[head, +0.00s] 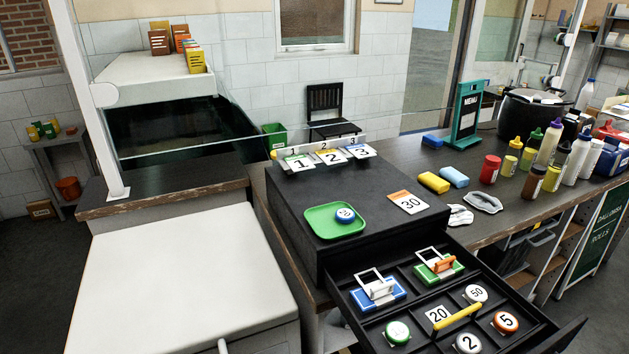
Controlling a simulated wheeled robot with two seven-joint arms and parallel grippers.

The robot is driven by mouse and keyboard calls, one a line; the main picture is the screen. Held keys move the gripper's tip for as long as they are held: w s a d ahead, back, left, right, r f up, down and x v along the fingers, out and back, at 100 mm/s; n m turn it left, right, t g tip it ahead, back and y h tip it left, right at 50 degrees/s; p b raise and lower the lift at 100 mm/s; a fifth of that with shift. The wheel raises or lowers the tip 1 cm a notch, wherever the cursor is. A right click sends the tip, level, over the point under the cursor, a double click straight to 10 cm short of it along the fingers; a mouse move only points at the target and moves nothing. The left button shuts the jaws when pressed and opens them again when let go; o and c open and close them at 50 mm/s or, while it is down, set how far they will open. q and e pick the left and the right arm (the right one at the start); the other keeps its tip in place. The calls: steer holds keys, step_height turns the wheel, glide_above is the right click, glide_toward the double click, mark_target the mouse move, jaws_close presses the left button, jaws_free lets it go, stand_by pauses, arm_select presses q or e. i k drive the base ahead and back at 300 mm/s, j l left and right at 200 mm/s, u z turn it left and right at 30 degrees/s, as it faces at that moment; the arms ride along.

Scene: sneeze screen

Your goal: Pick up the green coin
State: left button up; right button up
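The green coin (397,331) is a round disc with a green rim and a pale top. It lies in the front left compartment of the open black drawer (343,292), near the bottom of the head view. A coin marked 2 (467,343), an orange coin marked 5 (505,322) and a coin marked 50 (475,293) lie in other parts of the drawer. A blue coin (345,215) sits on the green tray (318,226) on top of the black register. Neither of my grippers shows in the head view.
The white lid (180,280) at left is clear.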

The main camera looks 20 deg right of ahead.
mark_target(397, 333)
steer(key=z, duration=1.35)
